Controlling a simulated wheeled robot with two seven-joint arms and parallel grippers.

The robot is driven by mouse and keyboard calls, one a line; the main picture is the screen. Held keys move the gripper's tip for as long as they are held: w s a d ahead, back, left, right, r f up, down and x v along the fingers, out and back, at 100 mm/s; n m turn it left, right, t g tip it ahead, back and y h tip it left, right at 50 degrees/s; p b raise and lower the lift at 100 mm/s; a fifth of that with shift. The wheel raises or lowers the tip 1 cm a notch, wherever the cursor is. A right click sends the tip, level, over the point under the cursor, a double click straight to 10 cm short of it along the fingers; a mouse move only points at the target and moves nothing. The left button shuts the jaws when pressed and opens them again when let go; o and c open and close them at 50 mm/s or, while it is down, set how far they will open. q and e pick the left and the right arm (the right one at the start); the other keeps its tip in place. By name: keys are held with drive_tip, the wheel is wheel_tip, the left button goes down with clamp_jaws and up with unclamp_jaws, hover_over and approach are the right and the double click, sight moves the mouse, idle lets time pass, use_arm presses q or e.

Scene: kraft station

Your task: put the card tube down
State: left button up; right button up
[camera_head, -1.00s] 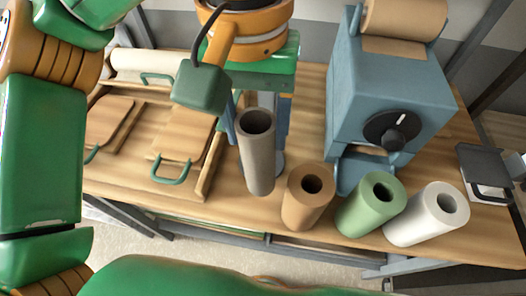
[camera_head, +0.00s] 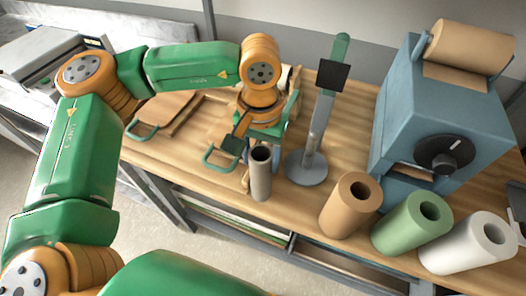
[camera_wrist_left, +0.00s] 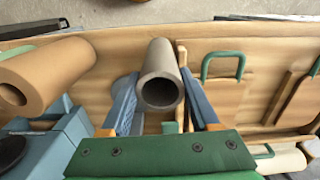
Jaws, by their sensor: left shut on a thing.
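The card tube is a grey hollow cylinder (camera_head: 260,176), upright near the table's front edge, left of the round-based stand. My left gripper (camera_head: 262,150) is shut on it; its fingers are mostly hidden behind the tube in the head view. In the left wrist view the tube (camera_wrist_left: 161,68) sits between the two blue fingers, its open end facing the camera. I cannot tell whether its lower end touches the table. My right gripper is out of view.
A stand with a round grey base (camera_head: 306,168) is just right of the tube. Brown (camera_head: 350,207), green (camera_head: 411,223) and white (camera_head: 467,243) rolls line the front right, before a blue machine (camera_head: 440,105). Wooden boards with green handles (camera_head: 168,108) lie to the left.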

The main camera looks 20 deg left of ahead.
use_arm(q)
drive_tip(key=shift+f, duration=0.9)
drive_tip(key=o, duration=1)
drive_tip(key=shift+w, duration=0.1)
wheel_tip(320, 180, up, 12)
drive_tip(key=b, duration=0.1)
drive_tip(key=shift+r, duration=0.25)
